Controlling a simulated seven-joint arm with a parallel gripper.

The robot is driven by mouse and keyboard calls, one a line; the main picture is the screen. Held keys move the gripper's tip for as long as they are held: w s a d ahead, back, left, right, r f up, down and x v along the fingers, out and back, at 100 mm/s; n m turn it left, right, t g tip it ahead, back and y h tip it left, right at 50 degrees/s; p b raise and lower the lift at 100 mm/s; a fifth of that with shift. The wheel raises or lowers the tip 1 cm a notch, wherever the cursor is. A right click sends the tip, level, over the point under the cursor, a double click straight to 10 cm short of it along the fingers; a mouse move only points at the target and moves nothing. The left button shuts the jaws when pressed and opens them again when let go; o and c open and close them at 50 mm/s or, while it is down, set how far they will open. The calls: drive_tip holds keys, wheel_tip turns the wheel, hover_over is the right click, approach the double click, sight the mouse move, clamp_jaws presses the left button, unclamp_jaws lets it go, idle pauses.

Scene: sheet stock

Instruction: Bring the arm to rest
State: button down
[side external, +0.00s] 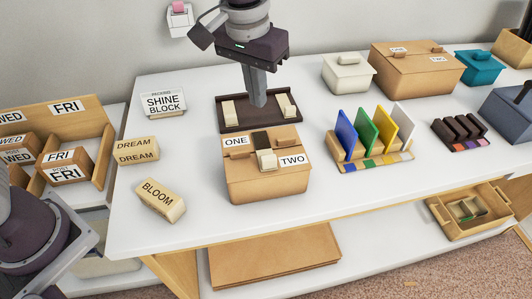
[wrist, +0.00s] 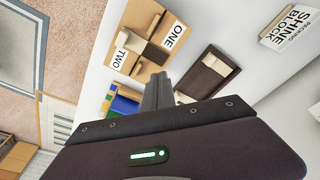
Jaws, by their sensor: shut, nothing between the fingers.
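My gripper (side external: 260,103) points straight down over the dark brown tray (side external: 233,124), toward the tray's back middle. Its fingers are together with nothing between them. In the wrist view, the shut fingers (wrist: 158,88) show between the box and the tray. The tray holds pale blocks at its left (side external: 229,109) and right (side external: 285,103). I cannot tell whether the fingertips touch the tray. The cardboard box (side external: 265,184) marked ONE and TWO stands just in front of the tray, with a pale block (side external: 266,160) and a dark piece (side external: 261,140) on top.
A rack of coloured sheets (side external: 376,158) stands right of the box. A larger cardboard box (side external: 415,75) and a white bin (side external: 347,76) stand behind.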

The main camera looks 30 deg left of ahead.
drive_tip(key=s+a+r+t, duration=0.2)
drive_tip(key=s+a+r, duration=0.7)
drive_tip(key=s, duration=0.2)
drive_tip(key=s+a+f+t, duration=0.1)
drive_tip(key=s+a, duration=0.1)
drive_tip(key=s, duration=0.5)
drive_tip(key=s+a+f, duration=0.1)
drive_tip(key=s+a, duration=0.2)
drive_tip(key=s, duration=0.4)
drive_tip(key=shift+s+f+t, duration=0.35)
drive_tip(key=shift+s+t, duration=0.05)
drive_tip(key=c, duration=2.1)
unclamp_jaws()
